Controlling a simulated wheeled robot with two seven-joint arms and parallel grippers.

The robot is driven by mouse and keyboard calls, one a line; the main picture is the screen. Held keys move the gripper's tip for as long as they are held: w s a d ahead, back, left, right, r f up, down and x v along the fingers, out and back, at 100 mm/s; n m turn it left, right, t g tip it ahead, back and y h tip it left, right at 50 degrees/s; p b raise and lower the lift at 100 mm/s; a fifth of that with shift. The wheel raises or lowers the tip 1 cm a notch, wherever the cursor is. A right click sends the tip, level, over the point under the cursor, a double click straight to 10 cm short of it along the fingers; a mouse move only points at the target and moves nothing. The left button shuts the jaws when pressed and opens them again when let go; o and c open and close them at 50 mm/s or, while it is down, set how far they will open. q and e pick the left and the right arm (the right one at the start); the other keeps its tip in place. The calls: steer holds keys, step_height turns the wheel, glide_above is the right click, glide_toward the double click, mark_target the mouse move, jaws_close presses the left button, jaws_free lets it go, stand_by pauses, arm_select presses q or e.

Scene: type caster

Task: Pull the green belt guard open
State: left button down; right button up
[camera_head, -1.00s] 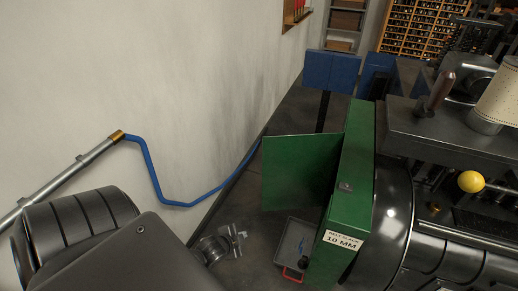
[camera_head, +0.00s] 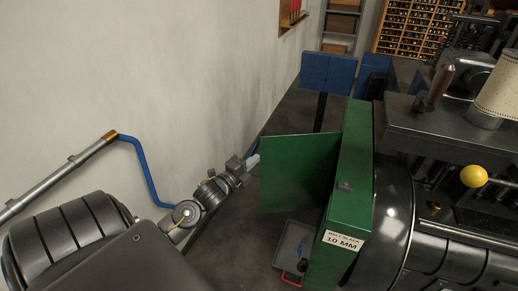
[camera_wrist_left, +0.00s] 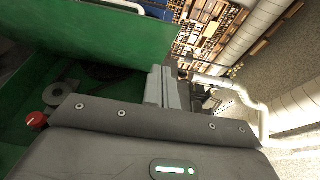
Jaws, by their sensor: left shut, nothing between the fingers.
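The green belt guard shows in the head view as a tall narrow housing (camera_head: 345,190) with a flat panel (camera_head: 298,172) standing out to its left, so it stands at least partly open. The housing has a small latch on it and a "10 MM" label low down. My left gripper (camera_head: 253,160) is shut and empty, just left of the panel's free edge; I cannot tell whether it touches. In the left wrist view the gripper fingers (camera_wrist_left: 163,88) are together, below a broad green panel (camera_wrist_left: 105,35). My right gripper is not in view.
A grey tray (camera_head: 291,243) with a red handle lies below the panel. Dark machinery (camera_head: 450,130) with a yellow knob (camera_head: 473,176) fills the right. Blue boxes (camera_head: 328,72) stand behind the guard.

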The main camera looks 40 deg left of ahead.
mark_target(266, 142)
arm_select(q)
steer(key=w, duration=0.2)
steer(key=w+a, duration=0.1)
steer(key=w, duration=0.1)
steer(key=w+a, duration=0.1)
steer(key=w, duration=0.1)
steer(key=shift+a, duration=0.2)
steer(key=shift+w+a, duration=0.3)
steer(key=shift+w, duration=0.05)
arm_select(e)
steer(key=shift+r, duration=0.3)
